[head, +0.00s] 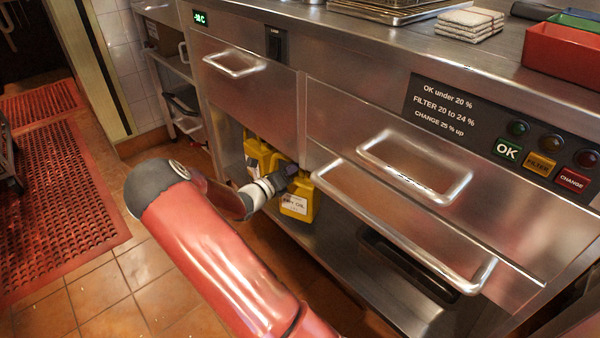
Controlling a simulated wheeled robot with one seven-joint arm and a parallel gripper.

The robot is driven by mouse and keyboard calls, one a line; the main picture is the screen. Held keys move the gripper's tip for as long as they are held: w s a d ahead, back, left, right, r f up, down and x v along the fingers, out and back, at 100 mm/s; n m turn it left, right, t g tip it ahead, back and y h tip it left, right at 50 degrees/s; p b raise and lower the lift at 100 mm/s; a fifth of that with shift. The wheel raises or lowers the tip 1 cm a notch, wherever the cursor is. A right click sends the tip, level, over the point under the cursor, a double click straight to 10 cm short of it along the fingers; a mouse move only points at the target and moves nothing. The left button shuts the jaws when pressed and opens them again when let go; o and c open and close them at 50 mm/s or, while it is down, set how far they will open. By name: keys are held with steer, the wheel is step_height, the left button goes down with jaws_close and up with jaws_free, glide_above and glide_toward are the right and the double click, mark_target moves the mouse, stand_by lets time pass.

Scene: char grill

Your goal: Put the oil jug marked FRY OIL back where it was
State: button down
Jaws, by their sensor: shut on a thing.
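A yellow oil jug (298,206) with a white label, on which "OIL" can be read, is in the open bay under the steel counter. My gripper (289,172) reaches into the bay from the left and is shut at the top of this jug. The jug looks upright, at or just above the lower shelf (325,243); I cannot tell if its base touches. Its top is partly hidden by my gripper. More yellow jug surface (260,155) shows behind and left of my gripper, perhaps more than one jug, their lower parts hidden by my arm.
Drawer fronts with bar handles (415,168) overhang the bay close above my gripper. A dark tray (408,262) lies on the shelf to the right. Bare shelf shows between it and the labelled jug. A red perforated mat (55,195) covers floor at left.

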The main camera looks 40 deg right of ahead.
mark_target(300, 171)
steer(key=shift+w+d+r, duration=0.1)
steer(key=shift+w+d, duration=0.1)
steer(key=shift+d, duration=0.8)
steer(key=shift+w+d, duration=0.2)
steer(key=shift+d, duration=0.75)
steer(key=shift+a+f+b, duration=0.1)
steer(key=shift+f+b, duration=0.25)
steer(key=shift+f, duration=1.5)
steer(key=c, duration=1.3)
jaws_free()
steer(key=shift+f, duration=0.1)
